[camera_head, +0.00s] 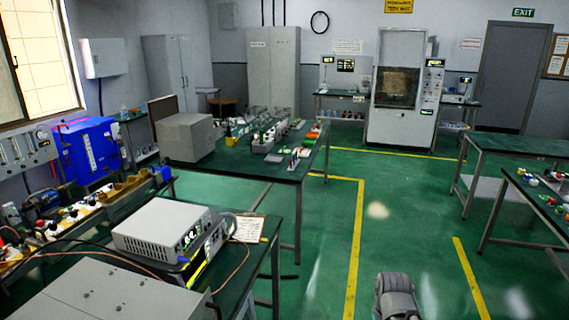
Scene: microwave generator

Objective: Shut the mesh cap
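I cannot make out a mesh cap for certain. A tall white cabinet machine (400,129) stands at the far wall, with a dark-framed brownish window panel (397,87) on its front. The window looks grid-like, but it is too small to tell whether it is mesh or whether it is open or shut. A white boxy instrument (160,225) with a lit display sits on the near left bench. A grey rounded part of my arm shows at the bottom edge, right of centre. My gripper's fingers are not visible.
A middle bench (255,168) holds a grey box (186,137) and several small items. Benches stand at the right, one with coloured items. Cables hang over the near left bench. Green floor (400,215) with yellow lines is clear between the benches, up to the white machine.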

